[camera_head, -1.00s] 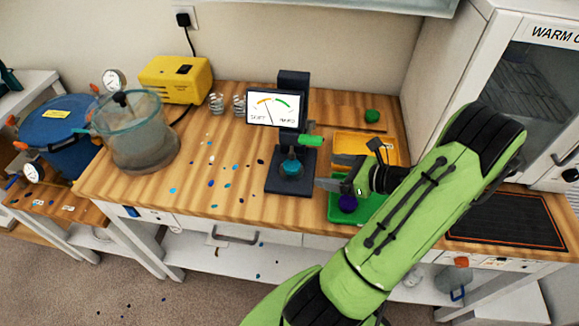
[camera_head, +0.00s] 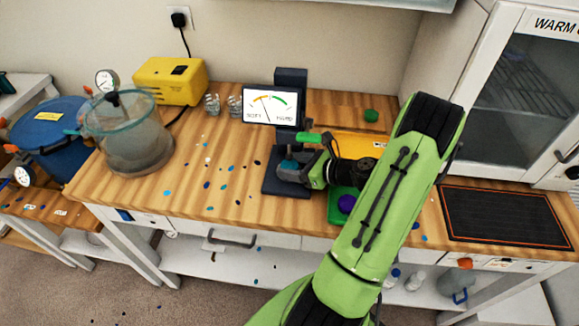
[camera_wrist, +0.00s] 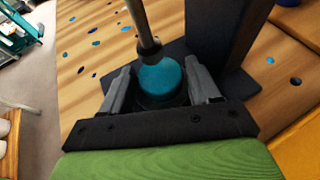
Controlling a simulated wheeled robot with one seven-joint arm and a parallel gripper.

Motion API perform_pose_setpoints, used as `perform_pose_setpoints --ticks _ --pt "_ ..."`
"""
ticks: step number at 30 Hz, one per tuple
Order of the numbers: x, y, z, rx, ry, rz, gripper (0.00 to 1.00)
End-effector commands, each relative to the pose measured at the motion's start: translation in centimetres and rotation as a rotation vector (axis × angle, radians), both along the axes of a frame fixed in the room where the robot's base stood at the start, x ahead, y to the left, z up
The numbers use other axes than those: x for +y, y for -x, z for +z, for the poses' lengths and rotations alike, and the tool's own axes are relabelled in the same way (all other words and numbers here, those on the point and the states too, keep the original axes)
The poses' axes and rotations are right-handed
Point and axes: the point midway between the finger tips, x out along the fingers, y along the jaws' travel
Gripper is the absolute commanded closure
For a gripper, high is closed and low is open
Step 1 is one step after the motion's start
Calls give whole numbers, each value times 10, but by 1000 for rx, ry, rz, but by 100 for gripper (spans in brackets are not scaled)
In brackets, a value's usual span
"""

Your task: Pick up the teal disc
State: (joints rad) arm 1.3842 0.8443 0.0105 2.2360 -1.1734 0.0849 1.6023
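The teal disc (camera_wrist: 160,80) sits on the dark base of the hardness tester (camera_wrist: 220,35), under its metal plunger (camera_wrist: 145,30), in the wrist view. My gripper (camera_wrist: 158,72) is open around the disc, one finger on each side. A gap shows at the left finger; the right finger is very close to the disc, and I cannot tell if it touches. In the head view my gripper (camera_head: 292,168) is at the tester stand (camera_head: 290,85) and mostly hides the disc.
A green tray (camera_head: 335,212) with a purple disc (camera_head: 346,204) and a yellow tray (camera_head: 365,143) lie right of the tester, partly behind my arm. A green disc (camera_head: 371,115) lies behind. Small coloured spots dot the bench on the left. A black mat (camera_head: 505,215) lies at right.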

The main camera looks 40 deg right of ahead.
Motion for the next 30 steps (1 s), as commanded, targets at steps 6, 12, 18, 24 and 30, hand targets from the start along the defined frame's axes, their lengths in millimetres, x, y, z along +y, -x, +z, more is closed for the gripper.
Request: perform_pose_setpoints --ticks 6,12,18,24,30 --pt "0 0 0 0 0 0 74" --pt "0 0 0 -1 1 0 83" --pt "1 0 3 -1 0 2 83" --pt "4 -2 12 -1 0 8 83" --pt "6 -2 17 0 -1 12 83"
